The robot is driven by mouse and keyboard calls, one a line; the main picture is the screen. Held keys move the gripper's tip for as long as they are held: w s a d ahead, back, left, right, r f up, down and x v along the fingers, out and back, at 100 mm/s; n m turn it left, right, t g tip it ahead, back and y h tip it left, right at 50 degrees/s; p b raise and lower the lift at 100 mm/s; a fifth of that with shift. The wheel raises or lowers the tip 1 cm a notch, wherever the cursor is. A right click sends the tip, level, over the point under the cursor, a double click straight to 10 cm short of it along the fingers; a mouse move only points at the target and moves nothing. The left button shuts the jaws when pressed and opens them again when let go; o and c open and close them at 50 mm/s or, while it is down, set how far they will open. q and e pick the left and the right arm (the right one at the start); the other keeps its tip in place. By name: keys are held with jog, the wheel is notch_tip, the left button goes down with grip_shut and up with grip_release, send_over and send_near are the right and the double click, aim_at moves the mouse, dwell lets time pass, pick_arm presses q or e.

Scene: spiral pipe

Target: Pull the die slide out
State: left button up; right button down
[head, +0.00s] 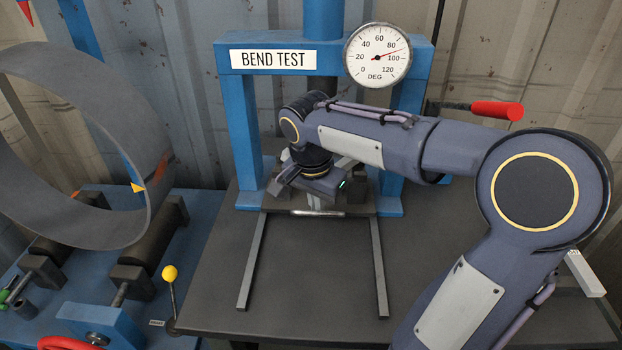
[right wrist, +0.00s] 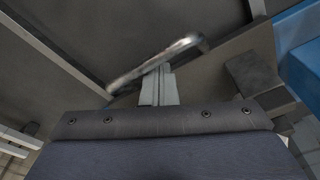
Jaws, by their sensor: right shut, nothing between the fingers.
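The die slide (head: 362,209) sits low between the posts of the blue press, at the back end of two metal rails. My right arm hides much of it. Its bar handle (head: 333,214) faces the front and also shows as a shiny rod in the right wrist view (right wrist: 178,54). My right gripper (head: 316,203) points down at the handle. In the right wrist view its fingers (right wrist: 159,78) are closed together and empty, with their tips close against the rod. Whether they touch it I cannot tell. My left gripper is not in view.
The blue press (head: 244,150) carries a BEND TEST sign, a dial gauge (head: 377,55) and a red-gripped lever (head: 497,110). The rails (head: 253,262) run forward over a bare dark table (head: 320,270). A large grey ring (head: 130,215) stands on a blue roller machine at left.

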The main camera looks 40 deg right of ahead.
jog(key=shift+s+a+b, duration=0.2)
jog(key=shift+s+a, duration=1.05)
jog(key=shift+s, duration=0.2)
jog(key=shift+s+a+b, duration=0.15)
jog(key=shift+s+a, duration=1.05)
jog(key=shift+s, duration=0.2)
jog(key=shift+s+a, duration=1.1)
jog(key=shift+s, duration=0.2)
jog(key=shift+s+a, duration=1.05)
jog(key=shift+s, duration=0.2)
notch_tip(320, 180, up, 7)
jog(key=w+p, duration=0.1)
jog(key=p, duration=0.5)
jog(key=shift+d, duration=0.4)
